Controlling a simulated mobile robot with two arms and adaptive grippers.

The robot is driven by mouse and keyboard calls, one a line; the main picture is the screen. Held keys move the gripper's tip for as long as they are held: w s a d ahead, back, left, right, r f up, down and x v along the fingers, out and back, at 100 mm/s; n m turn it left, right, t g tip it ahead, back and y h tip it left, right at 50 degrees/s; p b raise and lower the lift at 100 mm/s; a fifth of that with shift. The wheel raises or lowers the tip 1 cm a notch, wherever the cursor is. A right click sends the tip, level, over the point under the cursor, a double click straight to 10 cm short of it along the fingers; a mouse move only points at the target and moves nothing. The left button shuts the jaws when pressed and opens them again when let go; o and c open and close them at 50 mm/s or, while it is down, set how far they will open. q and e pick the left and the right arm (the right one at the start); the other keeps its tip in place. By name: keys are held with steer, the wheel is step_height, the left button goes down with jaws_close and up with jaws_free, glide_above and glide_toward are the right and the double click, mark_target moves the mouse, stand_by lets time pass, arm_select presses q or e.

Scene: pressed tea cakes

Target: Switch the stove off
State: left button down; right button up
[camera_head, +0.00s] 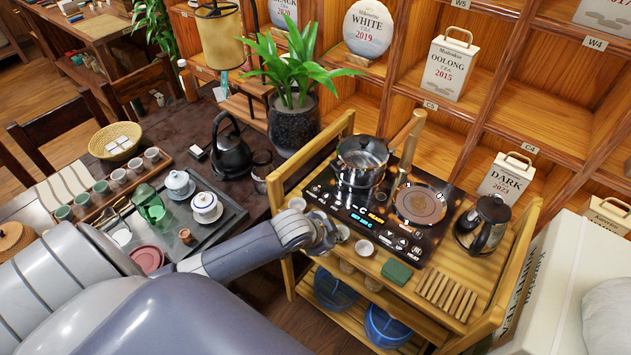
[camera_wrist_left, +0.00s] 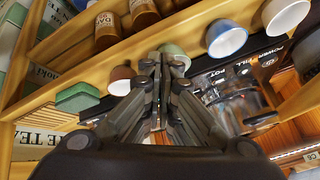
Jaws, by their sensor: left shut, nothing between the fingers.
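The stove (camera_head: 345,203) is a black glass-topped unit on a wooden cart, with lit orange and blue marks and white touch labels along its front. A glass-lidded pot (camera_head: 362,162) stands on its left part, and a round dark plate (camera_head: 419,203) is on its right part. My left gripper (camera_head: 334,232) is at the stove's front-left edge, among small cups. In the left wrist view its fingers (camera_wrist_left: 161,65) are together and empty, and the stove's labelled panel (camera_wrist_left: 243,70) is beside them. Whether the fingertips touch the panel cannot be told. My right gripper does not show.
Small cups (camera_head: 364,248) and a green box (camera_head: 396,272) line the cart's front edge close to my gripper. A glass kettle (camera_head: 483,223) stands right of the stove. A tea tray (camera_head: 228,225) lies on the dark table to the left.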

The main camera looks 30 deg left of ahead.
arm_select(q)
steer(key=shift+m+t, duration=0.3)
steer(key=shift+m, duration=0.3)
steer(key=w+r, duration=0.2)
steer(key=r, duration=0.1)
steer(key=w+a+r, duration=0.1)
steer(key=r, duration=0.1)
steer(key=shift+a+r+p, duration=0.1)
steer(key=shift+r+p, duration=0.1)
steer(key=shift+p, duration=0.1)
step_height(320, 180, up, 5)
steer(key=t+y, duration=0.1)
steer(key=t, duration=0.1)
glide_above(318, 191)
steer(key=shift+a+m, duration=0.1)
steer(key=shift+m, duration=0.2)
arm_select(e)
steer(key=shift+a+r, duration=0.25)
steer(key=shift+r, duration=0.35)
arm_select(q)
steer(key=shift+f, duration=0.15)
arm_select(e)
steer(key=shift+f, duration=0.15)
